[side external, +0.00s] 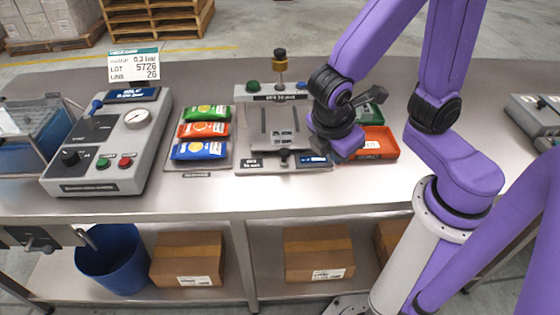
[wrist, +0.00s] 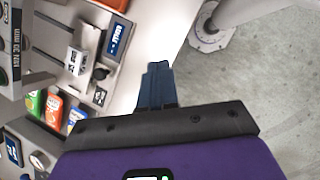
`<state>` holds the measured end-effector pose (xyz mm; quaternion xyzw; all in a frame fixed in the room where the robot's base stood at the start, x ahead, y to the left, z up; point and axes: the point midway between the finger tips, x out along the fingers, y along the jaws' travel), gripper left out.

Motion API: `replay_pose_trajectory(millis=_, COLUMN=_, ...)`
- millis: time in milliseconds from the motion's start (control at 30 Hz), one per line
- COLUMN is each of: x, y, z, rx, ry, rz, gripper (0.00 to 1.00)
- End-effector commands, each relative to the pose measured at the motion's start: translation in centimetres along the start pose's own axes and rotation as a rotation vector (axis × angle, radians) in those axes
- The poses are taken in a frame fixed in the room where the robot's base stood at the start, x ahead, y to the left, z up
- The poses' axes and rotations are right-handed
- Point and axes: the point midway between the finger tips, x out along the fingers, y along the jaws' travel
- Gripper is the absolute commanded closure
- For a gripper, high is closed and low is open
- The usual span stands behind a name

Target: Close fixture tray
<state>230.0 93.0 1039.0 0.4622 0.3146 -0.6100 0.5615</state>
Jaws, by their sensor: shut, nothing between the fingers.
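The test fixture (side external: 246,118) stands in the middle of the steel bench, a grey unit with two slots in its plate. Its tray front (side external: 262,164) is a low grey strip with a dark knob (side external: 284,156) and a small blue display. The knob also shows in the wrist view (wrist: 100,73), left of my fingers. How far the tray stands out is hard to tell. My gripper (side external: 337,148) is at the fixture's right front, partly hidden by my wrist. In the wrist view my gripper (wrist: 157,66) has its dark blue fingers together, empty and apart from the knob.
Green, red and blue packets (side external: 202,130) lie on a pad left of the fixture. A grey gauge console (side external: 105,155) stands further left. An orange bin (side external: 377,143) sits close to my gripper's right. The bench strip (side external: 260,195) in front of the fixture is clear.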

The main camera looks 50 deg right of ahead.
Motion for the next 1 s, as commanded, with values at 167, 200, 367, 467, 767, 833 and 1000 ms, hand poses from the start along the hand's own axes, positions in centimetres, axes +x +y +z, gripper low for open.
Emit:
replay_pose_trajectory(millis=167, x=0.8, y=1.9, z=-3.9, rx=-0.147, ry=-0.204, rz=0.099, gripper=1.00)
replay_pose_trajectory(millis=200, x=1.0, y=2.3, z=-4.8, rx=-0.178, ry=-0.248, rz=0.122, gripper=1.00)
replay_pose_trajectory(millis=367, x=1.6, y=3.4, z=-8.4, rx=-0.305, ry=-0.421, rz=0.214, gripper=1.00)
replay_pose_trajectory(millis=467, x=2.1, y=3.8, z=-10.6, rx=-0.382, ry=-0.528, rz=0.274, gripper=1.00)
replay_pose_trajectory(millis=767, x=3.3, y=3.7, z=-15.6, rx=-0.555, ry=-0.757, rz=0.412, gripper=1.00)
replay_pose_trajectory(millis=833, x=3.4, y=3.7, z=-16.0, rx=-0.572, ry=-0.780, rz=0.427, gripper=1.00)
replay_pose_trajectory(millis=1000, x=3.8, y=4.0, z=-16.0, rx=-0.584, ry=-0.798, rz=0.437, gripper=1.00)
